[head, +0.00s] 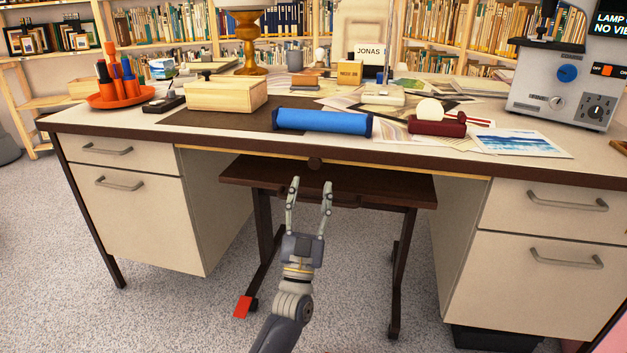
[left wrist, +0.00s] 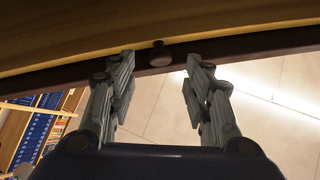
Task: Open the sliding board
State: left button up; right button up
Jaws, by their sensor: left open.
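The sliding board shows as a thin light wood edge (head: 240,153) under the front of the desk top. A round dark knob (head: 315,163) sits at its middle, and it also shows in the left wrist view (left wrist: 160,54). My left gripper (head: 310,182) is open and empty, its fingers pointing toward the desk just below and in front of the knob. In the left wrist view the knob appears between and beyond the two fingertips (left wrist: 160,62), apart from them. My right gripper is not in view.
The desk (head: 150,130) has drawers on both sides. A low dark brown table (head: 400,188) stands under its middle. A blue roll (head: 322,121), a wooden box (head: 226,94) and a grey device (head: 562,85) stand on top. Carpeted floor in front is mostly clear.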

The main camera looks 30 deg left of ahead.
aim_at(315, 166)
pick_arm(q)
jog(key=shift+b+x, duration=0.35)
jog(key=shift+x, duration=1.8)
jog(key=shift+c, duration=0.6)
grip_shut()
